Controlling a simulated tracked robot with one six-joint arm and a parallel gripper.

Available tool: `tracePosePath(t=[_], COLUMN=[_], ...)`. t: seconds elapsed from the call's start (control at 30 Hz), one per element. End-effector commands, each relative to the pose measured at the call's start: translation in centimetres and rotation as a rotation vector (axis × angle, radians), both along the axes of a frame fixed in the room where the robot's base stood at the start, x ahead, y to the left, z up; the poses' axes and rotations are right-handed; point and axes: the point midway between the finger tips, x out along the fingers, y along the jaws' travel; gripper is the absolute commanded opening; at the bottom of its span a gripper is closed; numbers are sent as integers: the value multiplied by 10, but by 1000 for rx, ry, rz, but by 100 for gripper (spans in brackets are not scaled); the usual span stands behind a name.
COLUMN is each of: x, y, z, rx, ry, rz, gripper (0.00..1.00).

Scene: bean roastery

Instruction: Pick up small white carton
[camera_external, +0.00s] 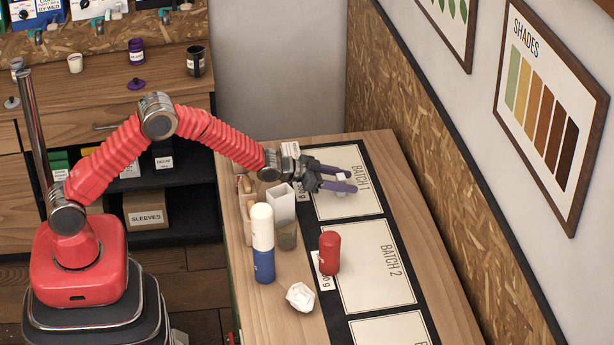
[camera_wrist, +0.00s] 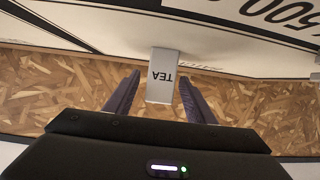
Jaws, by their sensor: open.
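A small white carton (camera_wrist: 162,75) marked "TEA" shows in the wrist view, ahead of my gripper (camera_wrist: 159,95) with its lower end between the two purple fingers. The fingers are apart, with a gap on each side of the carton. In the external view, my gripper (camera_external: 350,183) is low over the "BATCH 1" panel. The carton (camera_external: 341,178) shows there only as a small pale piece between the fingers; the rest is hidden by them.
A white open container (camera_external: 281,203), a white-and-blue cylinder (camera_external: 263,243), a red cylinder (camera_external: 330,253) and crumpled paper (camera_external: 300,297) stand on the table near the arm. The "BATCH 2" panel (camera_external: 371,290) is mostly bare. A chipboard wall (camera_external: 440,170) runs along the right.

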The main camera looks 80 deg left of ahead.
Motion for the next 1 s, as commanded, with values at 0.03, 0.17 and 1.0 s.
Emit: tracePosePath(t=[0.03, 0.17, 1.0], x=[6, 18, 25], y=[0, 1, 1], z=[-3, -7, -10], rx=[1, 2, 1], ry=[0, 0, 0], rz=[0, -1, 0], gripper=[50, 50, 40])
